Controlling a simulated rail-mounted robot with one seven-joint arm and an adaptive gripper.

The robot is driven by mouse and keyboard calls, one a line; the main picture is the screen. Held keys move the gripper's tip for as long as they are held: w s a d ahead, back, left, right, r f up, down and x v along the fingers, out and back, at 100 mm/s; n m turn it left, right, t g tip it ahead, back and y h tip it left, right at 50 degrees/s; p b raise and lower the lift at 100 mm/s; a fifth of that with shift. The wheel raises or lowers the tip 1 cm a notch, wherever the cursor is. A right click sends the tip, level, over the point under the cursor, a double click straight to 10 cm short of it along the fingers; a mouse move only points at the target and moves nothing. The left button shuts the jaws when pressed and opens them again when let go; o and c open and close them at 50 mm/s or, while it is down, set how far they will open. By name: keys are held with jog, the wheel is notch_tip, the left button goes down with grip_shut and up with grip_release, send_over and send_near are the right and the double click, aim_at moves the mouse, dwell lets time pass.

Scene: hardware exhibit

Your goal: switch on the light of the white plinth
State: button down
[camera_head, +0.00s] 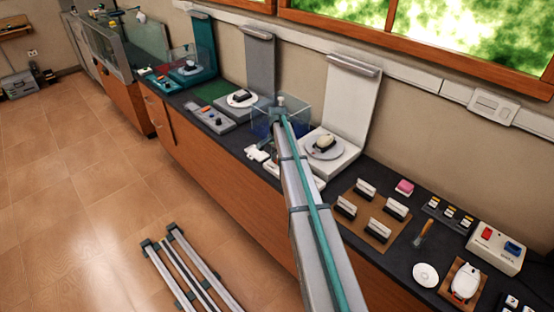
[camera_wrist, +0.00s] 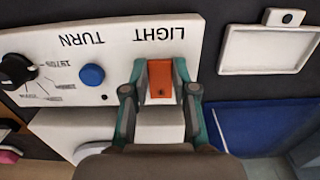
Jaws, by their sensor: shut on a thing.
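The white plinth (camera_head: 345,158) stands on the counter in the head view, with a tall white back panel and a small object on a round grey disc (camera_head: 324,147). In the wrist view, its white control panel (camera_wrist: 118,65) carries the words LIGHT and TURN, upside down. An orange-red switch (camera_wrist: 160,80) sits below LIGHT in the picture. My gripper (camera_wrist: 160,70) is shut on this switch, one finger at each side. A blue button (camera_wrist: 92,75) and a black dial knob (camera_wrist: 17,70) lie left of it. In the head view my arm hides the gripper and most of the panel.
A grey plinth (camera_head: 261,62) and a teal plinth (camera_head: 203,45) stand farther along the counter. A brown board (camera_head: 362,222) with several dark blocks lies to the right. In the wrist view, a white-framed tag (camera_wrist: 268,50) and a blue surface (camera_wrist: 262,127) lie right of the panel.

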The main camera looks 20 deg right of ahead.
jog(key=shift+w+d+g+y, duration=0.25)
jog(key=shift+d+g+y, duration=0.1)
jog(key=shift+y, duration=0.35)
jog(key=shift+s+r+g+y, duration=0.15)
jog(key=shift+g+y, duration=0.1)
jog(key=shift+y, duration=0.55)
jog(key=c, duration=0.9)
grip_release()
jog(key=shift+r, duration=0.1)
jog(key=v, duration=1.1)
jog(key=shift+d+r, duration=0.15)
jog(key=shift+r, duration=0.25)
